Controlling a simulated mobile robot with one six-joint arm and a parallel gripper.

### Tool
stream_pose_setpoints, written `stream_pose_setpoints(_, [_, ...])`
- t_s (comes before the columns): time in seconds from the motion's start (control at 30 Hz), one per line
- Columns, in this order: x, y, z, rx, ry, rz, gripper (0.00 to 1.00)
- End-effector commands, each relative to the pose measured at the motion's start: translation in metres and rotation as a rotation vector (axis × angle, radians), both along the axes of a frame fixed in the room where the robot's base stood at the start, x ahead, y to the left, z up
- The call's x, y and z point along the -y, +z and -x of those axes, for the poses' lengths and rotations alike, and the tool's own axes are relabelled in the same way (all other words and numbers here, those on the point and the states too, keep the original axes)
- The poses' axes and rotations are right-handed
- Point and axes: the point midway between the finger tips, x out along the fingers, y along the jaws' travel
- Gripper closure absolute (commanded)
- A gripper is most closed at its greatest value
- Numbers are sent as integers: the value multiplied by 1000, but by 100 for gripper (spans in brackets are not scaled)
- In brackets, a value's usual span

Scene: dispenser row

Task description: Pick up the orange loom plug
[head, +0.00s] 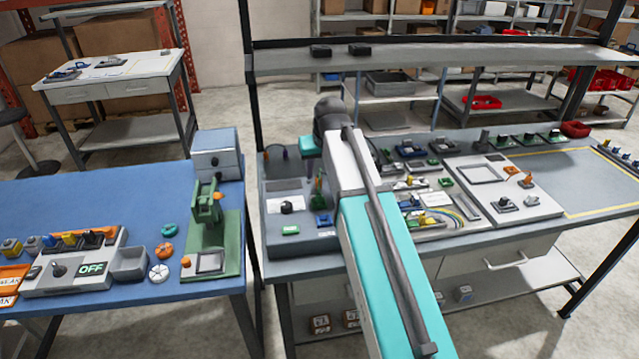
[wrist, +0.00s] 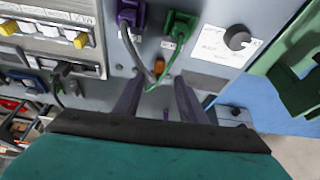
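In the wrist view a small orange piece (wrist: 159,66) shows on the grey panel, beyond my fingertips and partly behind the cables. I cannot tell for sure that it is the orange loom plug. My gripper (wrist: 157,86) is open, its two dark purple fingers apart, with nothing clearly held. A purple plug (wrist: 131,14) with a grey cable and a green plug (wrist: 179,24) with a green cable sit at the top of the panel. Their cables hang in front of the gap between my fingers. In the head view my arm hides the gripper.
A dial (wrist: 237,38) on a white plate stands right of the green plug. A green press (head: 206,215) stands on the blue table (head: 110,185) left of the panel. A white board (head: 480,205) with orange parts lies to the right.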

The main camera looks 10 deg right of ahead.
Motion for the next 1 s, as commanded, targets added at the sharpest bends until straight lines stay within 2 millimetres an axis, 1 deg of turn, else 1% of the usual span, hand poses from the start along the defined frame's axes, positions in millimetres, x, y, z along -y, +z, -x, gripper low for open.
stream_pose_setpoints(0.17, [1, -7, -3, -1, 0, 0, 62])
stream_pose_setpoints(0.6, [1, -41, -16, -2, -1, 0, 62])
stream_pose_setpoints(0.73, [1, -45, -18, 0, -1, 0, 62])
stream_pose_setpoints(1.0, [1, -46, -18, 1, -1, 0, 62])
